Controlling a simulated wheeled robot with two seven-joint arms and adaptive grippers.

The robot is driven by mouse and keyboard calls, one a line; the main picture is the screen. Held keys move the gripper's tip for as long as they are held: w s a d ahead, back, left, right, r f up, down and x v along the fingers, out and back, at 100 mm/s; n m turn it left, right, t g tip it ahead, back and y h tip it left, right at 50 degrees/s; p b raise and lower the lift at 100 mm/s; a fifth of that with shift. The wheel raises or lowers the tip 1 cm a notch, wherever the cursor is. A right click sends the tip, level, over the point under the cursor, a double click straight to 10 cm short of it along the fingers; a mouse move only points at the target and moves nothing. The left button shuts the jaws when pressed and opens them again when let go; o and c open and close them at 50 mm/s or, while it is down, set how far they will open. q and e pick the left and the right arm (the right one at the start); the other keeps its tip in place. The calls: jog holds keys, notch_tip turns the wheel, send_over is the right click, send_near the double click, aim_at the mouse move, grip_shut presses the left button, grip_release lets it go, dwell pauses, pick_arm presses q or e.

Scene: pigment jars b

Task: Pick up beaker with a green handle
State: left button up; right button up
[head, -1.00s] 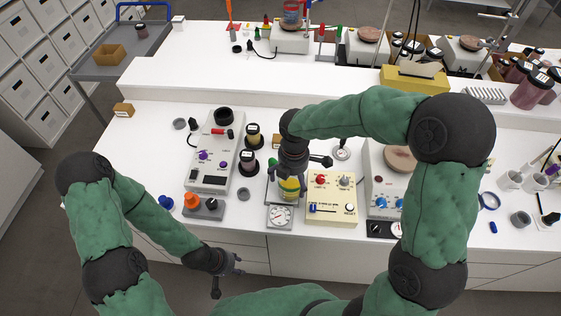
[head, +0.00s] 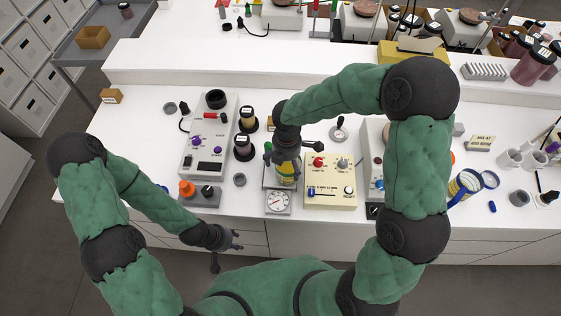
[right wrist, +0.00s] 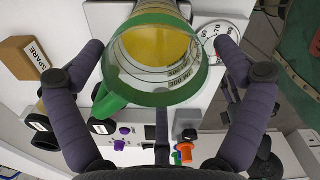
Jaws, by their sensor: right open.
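The beaker (head: 287,173) has yellow contents and stands on the dial scale (head: 278,203) in the head view. In the right wrist view the beaker (right wrist: 150,45) is clear with a green rim, and its green handle (right wrist: 110,103) points to the lower left. My right gripper (head: 290,155) is over the beaker from above, hiding part of it. In the right wrist view its open fingers (right wrist: 159,50) lie on either side of the beaker; contact cannot be told. My left gripper (head: 228,250) is open and empty, in front of the bench edge.
A cream control box (head: 331,180) stands just right of the scale. A grey-white device (head: 205,150) and dark-lidded jars (head: 243,148) stand to the left. A box marked SPARE (right wrist: 28,57) shows in the wrist view. The far left of the bench is mostly clear.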

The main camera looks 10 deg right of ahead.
aim_at(286, 168)
notch_tip(286, 168, down, 4)
jog(key=shift+w+r+b, duration=0.1)
jog(key=shift+b, duration=0.2)
jog(key=c, duration=1.3)
jog(key=shift+r, duration=0.15)
